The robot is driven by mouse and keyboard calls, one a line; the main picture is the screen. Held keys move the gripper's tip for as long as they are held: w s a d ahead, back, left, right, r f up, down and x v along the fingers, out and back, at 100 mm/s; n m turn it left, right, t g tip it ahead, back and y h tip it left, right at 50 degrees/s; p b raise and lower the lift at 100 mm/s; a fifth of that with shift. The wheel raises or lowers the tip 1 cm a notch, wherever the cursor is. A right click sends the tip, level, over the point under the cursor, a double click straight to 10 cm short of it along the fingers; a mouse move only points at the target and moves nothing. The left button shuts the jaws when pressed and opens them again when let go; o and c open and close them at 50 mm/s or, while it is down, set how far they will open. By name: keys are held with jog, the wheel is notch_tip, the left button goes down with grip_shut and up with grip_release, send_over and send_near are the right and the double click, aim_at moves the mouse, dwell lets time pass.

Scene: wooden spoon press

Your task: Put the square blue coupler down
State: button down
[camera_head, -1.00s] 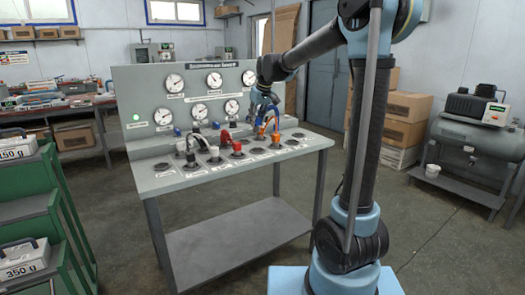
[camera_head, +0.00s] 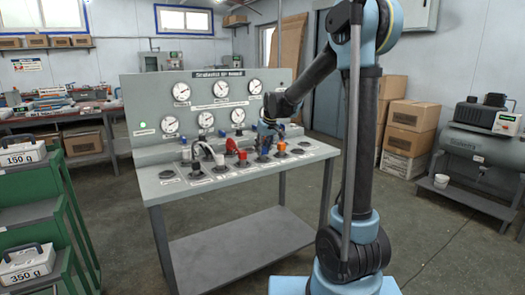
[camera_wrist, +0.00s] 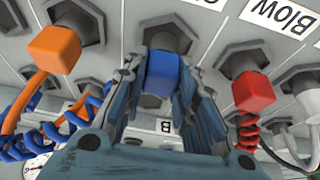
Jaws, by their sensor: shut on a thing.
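The square blue coupler (camera_wrist: 163,73) sits between the two fingers of my gripper (camera_wrist: 163,88) in the wrist view, and the fingers are shut on it. A dark hexagonal socket (camera_wrist: 168,35) is directly behind the coupler, at its far end. Whether the coupler is seated in it or just short of it, I cannot tell. In the head view my gripper (camera_head: 268,132) is low over the right half of the bench top, and the coupler in it is too small to make out clearly.
An orange coupler (camera_wrist: 54,48) stands left of my fingers and a red coupler (camera_wrist: 253,91) right, both close. A coiled blue hose (camera_wrist: 50,135) and an orange hose hang at the left. A gauge panel (camera_head: 150,92) rises behind the bench. A "Blow" label is at upper right.

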jog(key=c, duration=1.3)
grip_release()
jog(key=v, duration=1.1)
jog(key=s+d+f+m, duration=0.1)
jog(key=s+d+m, duration=0.1)
jog(key=s+d, duration=0.65)
jog(key=s+d+f+m, duration=0.1)
jog(key=s+d+f, duration=0.3)
jog(key=s, duration=0.5)
jog(key=s+d+f+m+g+h, duration=0.1)
jog(key=s+d+f+m, duration=0.1)
jog(key=s+d+f, duration=0.3)
jog(key=s+d+f+m+h, duration=0.1)
jog(key=s+d+f, duration=0.3)
jog(key=s+f, duration=0.6)
jog(key=shift+s+d+m, duration=0.1)
jog(key=shift+s+m, duration=0.05)
jog(key=shift+s, duration=1.15)
jog(key=shift+s+d+m, duration=0.15)
jog(key=shift+s, duration=1.1)
